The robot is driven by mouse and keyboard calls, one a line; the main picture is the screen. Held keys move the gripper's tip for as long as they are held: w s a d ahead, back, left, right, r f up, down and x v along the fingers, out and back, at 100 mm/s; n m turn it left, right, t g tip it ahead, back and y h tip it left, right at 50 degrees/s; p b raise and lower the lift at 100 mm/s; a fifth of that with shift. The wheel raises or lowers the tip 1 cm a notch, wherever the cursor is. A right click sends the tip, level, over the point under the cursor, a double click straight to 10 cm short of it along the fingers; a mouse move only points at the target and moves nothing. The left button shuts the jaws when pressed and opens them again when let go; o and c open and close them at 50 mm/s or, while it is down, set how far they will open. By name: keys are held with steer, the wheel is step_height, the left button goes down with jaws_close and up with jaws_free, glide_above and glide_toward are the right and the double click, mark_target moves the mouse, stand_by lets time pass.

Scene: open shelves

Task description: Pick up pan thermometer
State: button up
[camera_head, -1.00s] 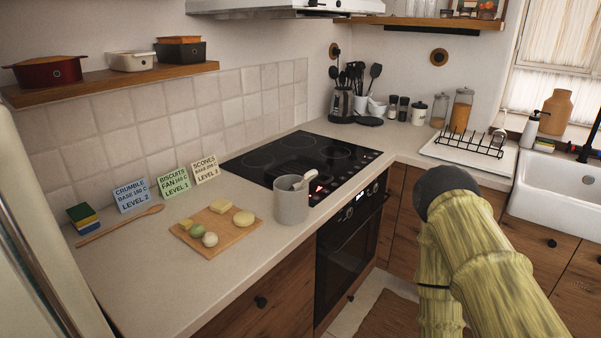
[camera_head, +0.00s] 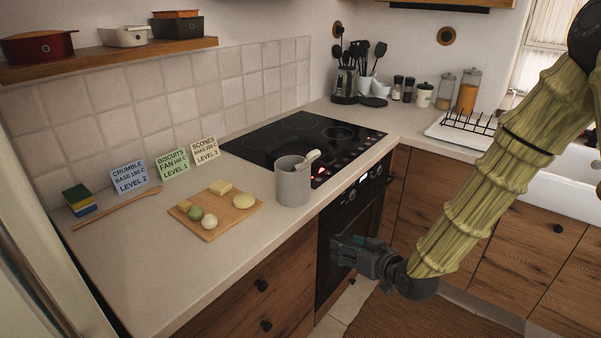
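I cannot single out a pan thermometer for sure. A grey cylindrical pot (camera_head: 293,186) stands on the counter at the front corner of the hob. A pale, round-ended thing (camera_head: 312,156) sticks up out of it, leaning right; the rest of it is hidden inside, and I cannot tell what it is. My gripper (camera_head: 336,250) is low in front of the oven, below the counter top and to the lower right of the pot, pointing left. It touches nothing that I can see. It is dark and small, so its opening is unclear.
A wooden board (camera_head: 238,217) with several dough-like pieces lies left of the pot. Recipe cards (camera_head: 172,163), a wooden spoon (camera_head: 110,210) and sponges (camera_head: 80,200) are further left. The black hob (camera_head: 290,138) is behind. The counter's front edge lies between my gripper and the pot.

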mark_target(314, 158)
steer(key=w+a+r+n+t+y, duration=0.2)
steer(key=w+r, duration=0.1)
steer(key=r, duration=0.7)
steer(key=w+a+r+n+t+y, duration=0.1)
steer(key=w+r+y, duration=0.1)
steer(key=r, duration=0.8)
steer(key=x, duration=0.5)
steer(key=shift+w+a+r+p, duration=0.1)
steer(key=shift+a+r+p, duration=0.1)
steer(key=shift+p, duration=0.15)
steer(key=shift+a+f+p+x, duration=0.1)
steer(key=shift+p+x, duration=0.35)
steer(key=shift+x, duration=0.9)
steer(key=shift+a+f+p+x, duration=0.1)
steer(key=shift+p+x, duration=0.3)
steer(key=shift+x, duration=0.9)
steer(key=c, duration=1.2)
